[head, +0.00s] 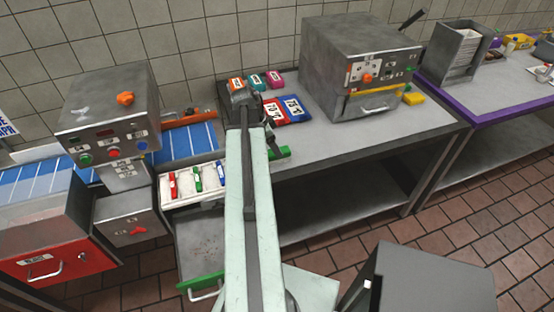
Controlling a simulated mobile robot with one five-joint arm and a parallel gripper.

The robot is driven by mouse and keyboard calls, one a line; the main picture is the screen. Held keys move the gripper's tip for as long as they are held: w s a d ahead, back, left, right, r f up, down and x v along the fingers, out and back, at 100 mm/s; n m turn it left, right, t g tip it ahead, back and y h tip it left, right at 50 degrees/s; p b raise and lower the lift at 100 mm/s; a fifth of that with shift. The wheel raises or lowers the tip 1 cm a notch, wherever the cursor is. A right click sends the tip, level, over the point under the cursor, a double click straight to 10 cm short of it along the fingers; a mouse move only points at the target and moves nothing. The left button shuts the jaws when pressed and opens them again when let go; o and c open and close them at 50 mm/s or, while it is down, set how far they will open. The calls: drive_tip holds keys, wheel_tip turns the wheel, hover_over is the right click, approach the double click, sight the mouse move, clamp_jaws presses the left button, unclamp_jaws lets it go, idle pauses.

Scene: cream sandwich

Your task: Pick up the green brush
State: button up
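The green brush appears to be the small green-and-white item (197,179) in the middle of a white tray (184,203) left of my arm. It lies between a similar red item (172,186) and a blue one (221,174). My gripper (240,92) is at the far end of my raised, extended arm, seen in front of the back of the table. It is up and to the right of the green item and apart from it. My arm hides much of the gripper, and its fingers are too small to read.
A grey machine (108,115) stands left, beside a blue belt (184,143). An open drawer (205,248) with a green handle is below the tray. Coloured cards (292,108) lie near the gripper. A metal oven (362,65) stands right; the table front (385,133) is clear.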

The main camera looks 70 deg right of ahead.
sight(273, 159)
drive_tip(key=shift+a+b+x, duration=0.15)
drive_tip(key=shift+b+x, duration=1.05)
drive_tip(key=shift+x, duration=0.05)
drive_tip(key=shift+a+b+x, duration=0.15)
drive_tip(key=shift+b+x, duration=1.05)
drive_tip(key=shift+x, duration=0.05)
drive_tip(key=shift+w+f, duration=0.1)
drive_tip(key=shift+f, duration=0.3)
clamp_jaws()
